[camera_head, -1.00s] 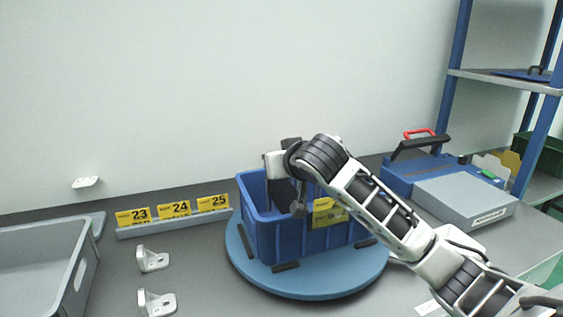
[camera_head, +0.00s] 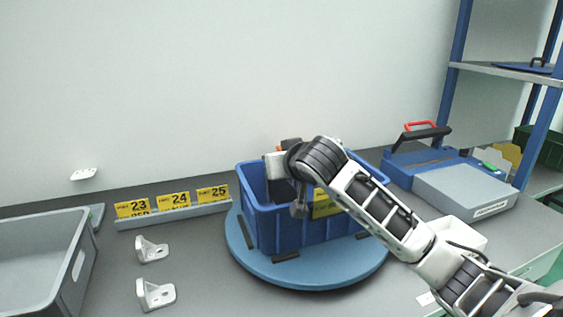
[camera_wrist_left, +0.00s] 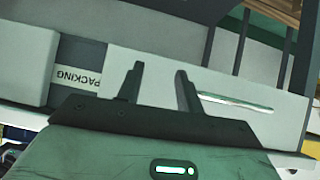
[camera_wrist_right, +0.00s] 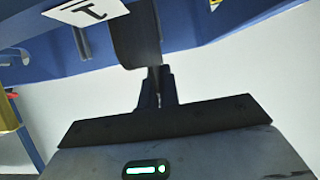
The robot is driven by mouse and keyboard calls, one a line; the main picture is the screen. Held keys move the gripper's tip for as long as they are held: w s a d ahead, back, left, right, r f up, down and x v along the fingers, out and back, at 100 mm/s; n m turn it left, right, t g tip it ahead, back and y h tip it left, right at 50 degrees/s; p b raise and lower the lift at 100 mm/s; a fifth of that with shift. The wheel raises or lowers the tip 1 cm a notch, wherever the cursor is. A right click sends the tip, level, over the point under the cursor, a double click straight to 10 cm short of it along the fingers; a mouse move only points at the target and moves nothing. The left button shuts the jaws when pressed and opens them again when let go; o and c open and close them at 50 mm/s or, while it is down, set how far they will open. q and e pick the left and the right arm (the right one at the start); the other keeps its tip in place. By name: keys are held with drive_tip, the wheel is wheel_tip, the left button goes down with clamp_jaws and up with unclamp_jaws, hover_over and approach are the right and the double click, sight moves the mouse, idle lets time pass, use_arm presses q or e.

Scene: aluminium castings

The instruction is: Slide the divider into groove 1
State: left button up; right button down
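The blue bin (camera_head: 310,236) stands on a round blue turntable (camera_head: 300,275), with a yellow label on its front. My right gripper (camera_wrist_right: 156,88) is over the bin's left part; its fingers are nearly together on the edge of a dark thin panel (camera_wrist_right: 137,38), which looks like the divider. In the head view the dark panel (camera_head: 281,190) reaches down inside the bin; its lower edge and the grooves are hidden by the bin wall and my arm. A white tag marked 1 (camera_wrist_right: 88,10) is on the bin rim. My left gripper (camera_wrist_left: 158,88) is open and empty, outside the head view.
A grey tray (camera_head: 30,235) is at the left. Two metal brackets (camera_head: 153,249) and a rail of yellow labels 23 to 25 (camera_head: 172,203) lie between it and the turntable. A blue case (camera_head: 415,165) and grey box (camera_head: 465,190) stand right. A PACKING label (camera_wrist_left: 80,78) shows near my left gripper.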

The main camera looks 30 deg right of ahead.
drive_tip(key=shift+f, duration=0.25)
use_arm(q)
drive_tip(key=shift+w+d+f+b, duration=0.15)
drive_tip(key=shift+f+b, duration=0.2)
drive_tip(key=shift+b, duration=0.4)
use_arm(e)
drive_tip(key=shift+f, duration=1.15)
use_arm(q)
drive_tip(key=shift+r, duration=0.2)
use_arm(e)
drive_tip(key=c, duration=1.6)
unclamp_jaws()
drive_tip(key=shift+o, duration=0.2)
